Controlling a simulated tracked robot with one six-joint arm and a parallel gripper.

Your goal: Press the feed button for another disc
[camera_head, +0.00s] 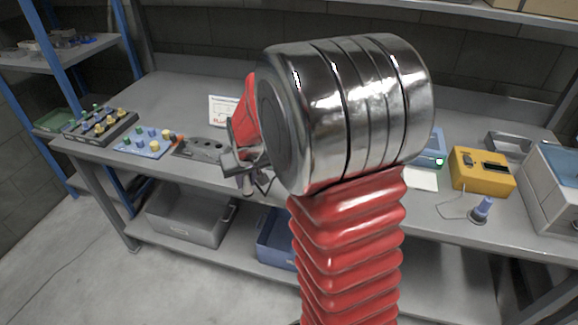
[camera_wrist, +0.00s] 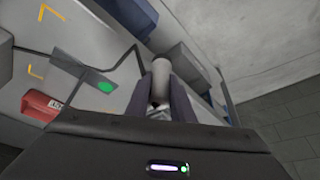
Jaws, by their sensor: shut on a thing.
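My gripper (camera_wrist: 160,82) is shut on a pale grey cylinder (camera_wrist: 160,70) in the wrist view, with one dark finger on each side of it. In the head view my gripper (camera_head: 245,168) shows only in part at the left of my large arm link, and what it holds cannot be made out there. A green oval (camera_wrist: 106,87) lies on the grey surface left of my gripper in the wrist view, apart from the fingers; I cannot tell whether it is the feed button or a disc. A red box with a small label (camera_wrist: 40,106) is further left.
The grey bench carries a peg board (camera_head: 100,125), a blue board with knobs (camera_head: 148,143), a yellow device (camera_head: 482,170) and a blue device with a green light (camera_head: 432,150). A grey bin (camera_head: 190,218) stands on the lower shelf. My arm hides the bench middle.

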